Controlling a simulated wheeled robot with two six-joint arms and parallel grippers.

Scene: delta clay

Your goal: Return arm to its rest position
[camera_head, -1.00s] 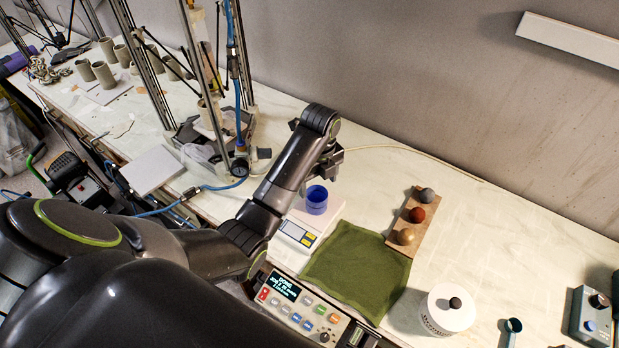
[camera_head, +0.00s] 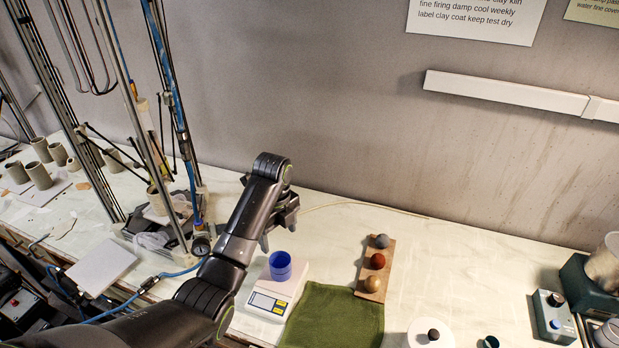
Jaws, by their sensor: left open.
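My left arm comes in from the lower left and reaches up over the table. My left gripper (camera_head: 280,222) is at its end, pointing down above the table just behind the blue cup, and holds nothing that I can see. Its fingers are partly hidden by the wrist. The blue cup (camera_head: 280,265) stands upright on the white scale (camera_head: 267,303), apart from the gripper. My right arm and gripper are not in view.
A green cloth (camera_head: 332,318) lies right of the scale. A wooden board (camera_head: 364,283) holds three balls. A tall metal frame (camera_head: 108,120) with clay cups rises at left.

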